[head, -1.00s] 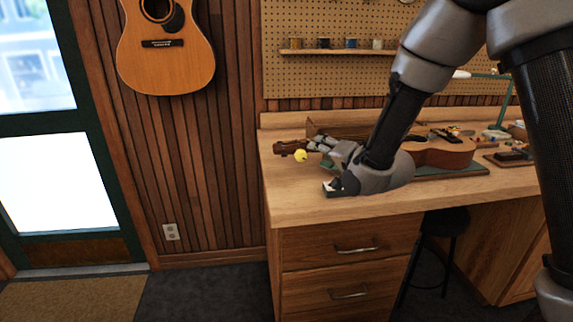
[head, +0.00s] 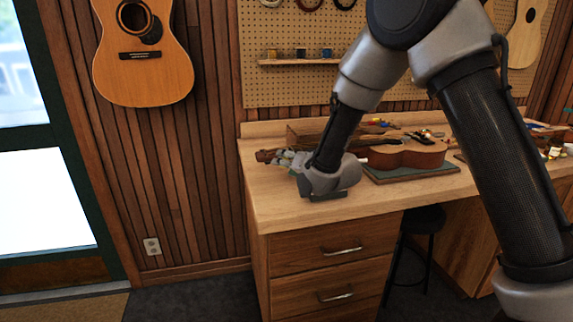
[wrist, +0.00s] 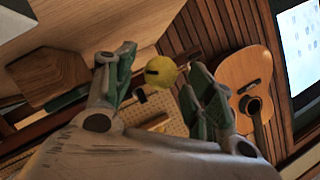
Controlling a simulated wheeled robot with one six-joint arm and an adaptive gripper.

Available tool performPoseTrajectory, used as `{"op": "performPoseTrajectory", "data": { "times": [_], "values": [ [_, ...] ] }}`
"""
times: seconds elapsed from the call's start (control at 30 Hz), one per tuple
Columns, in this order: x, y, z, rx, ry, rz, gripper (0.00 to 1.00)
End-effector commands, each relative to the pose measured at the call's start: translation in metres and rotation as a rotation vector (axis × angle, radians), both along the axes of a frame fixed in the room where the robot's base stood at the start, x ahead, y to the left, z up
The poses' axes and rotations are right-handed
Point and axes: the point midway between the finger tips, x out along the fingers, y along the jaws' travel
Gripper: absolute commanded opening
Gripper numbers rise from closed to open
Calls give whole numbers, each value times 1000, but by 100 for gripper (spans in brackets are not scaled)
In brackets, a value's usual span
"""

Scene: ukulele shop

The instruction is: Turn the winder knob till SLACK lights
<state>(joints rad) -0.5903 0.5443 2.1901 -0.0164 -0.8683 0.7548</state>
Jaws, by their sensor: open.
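The round yellow winder knob (wrist: 160,72), with a dark slot in its face, is between the two spread fingers of my gripper (wrist: 160,62) in the wrist view. The fingers are open, with a gap on each side of the knob. In the head view my gripper (head: 287,159) is by the ukulele's headstock (head: 264,155) and hides the knob. The ukulele's body (head: 405,154) lies on the workbench to the right. No SLACK light can be made out in either view.
The wooden workbench (head: 275,207) has bare top along its front left. A dark green mat (head: 415,173) lies under the ukulele. Small parts clutter the bench behind. A guitar (head: 143,60) hangs on the slatted wall, and a black stool (head: 425,222) stands below the bench.

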Motion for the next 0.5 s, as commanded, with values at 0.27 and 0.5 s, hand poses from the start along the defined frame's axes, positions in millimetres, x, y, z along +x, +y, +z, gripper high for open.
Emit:
{"op": "performPoseTrajectory", "data": {
  "times": [0.27,0.5],
  "values": [
    [7,5,-3,0,0,0,54],
    [7,5,-2,1,0,1,29]
  ]
}}
